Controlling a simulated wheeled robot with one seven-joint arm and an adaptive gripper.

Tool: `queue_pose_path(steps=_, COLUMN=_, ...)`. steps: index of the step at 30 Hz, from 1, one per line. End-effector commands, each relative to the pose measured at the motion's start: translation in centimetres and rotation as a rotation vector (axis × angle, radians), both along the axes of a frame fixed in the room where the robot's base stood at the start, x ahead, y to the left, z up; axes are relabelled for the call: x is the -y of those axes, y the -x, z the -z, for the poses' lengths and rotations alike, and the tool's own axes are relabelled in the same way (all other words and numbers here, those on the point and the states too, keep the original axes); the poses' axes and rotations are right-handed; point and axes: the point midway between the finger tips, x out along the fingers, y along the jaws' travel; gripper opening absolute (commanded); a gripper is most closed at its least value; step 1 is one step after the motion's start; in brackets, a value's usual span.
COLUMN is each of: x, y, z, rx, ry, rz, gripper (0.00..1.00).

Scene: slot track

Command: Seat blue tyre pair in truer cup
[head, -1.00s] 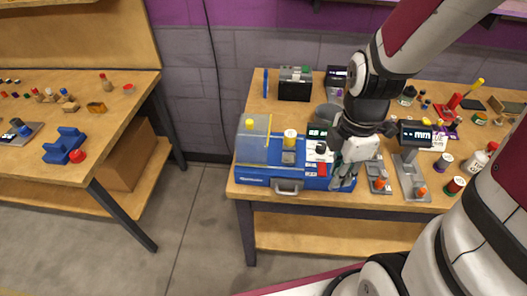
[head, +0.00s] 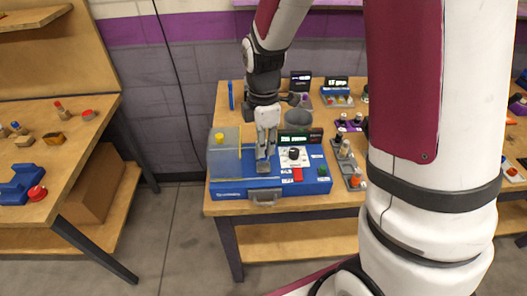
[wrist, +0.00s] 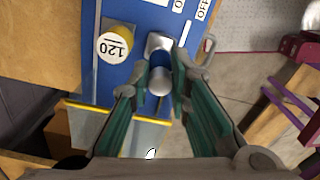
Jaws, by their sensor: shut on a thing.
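The truing machine (head: 240,190) is a blue box on the bench in the head view. Its truer cup (wrist: 158,44) shows as a small grey block in the wrist view. My gripper (head: 266,153) points down over the machine, just right of its clear cover. In the wrist view my gripper (wrist: 160,78) is shut on a small piece with a grey round end and a blue band, the blue tyre pair (wrist: 160,62). It is right by the cup. Whether it touches or sits inside the cup I cannot tell. In the head view my fingers mostly hide it.
A clear cover (head: 226,150) with a yellow edge stands left of my gripper. A yellow drum marked 120 (wrist: 117,43) is beside the cup. A black knob (head: 294,153) and a red button (head: 297,174) are to the right. A handle (head: 263,199) is on the machine's front.

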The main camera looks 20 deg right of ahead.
Motion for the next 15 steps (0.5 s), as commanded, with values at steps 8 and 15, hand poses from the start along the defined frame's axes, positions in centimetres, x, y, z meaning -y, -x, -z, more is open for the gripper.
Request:
queue_pose_path(steps=8, x=0.0, y=0.1, z=3.1, rx=-0.001, ry=0.001, rz=-0.001, gripper=0.00)
queue_pose_path(steps=15, x=0.0, y=0.0, z=3.3, rx=0.000, ry=0.000, rz=0.000, gripper=0.00)
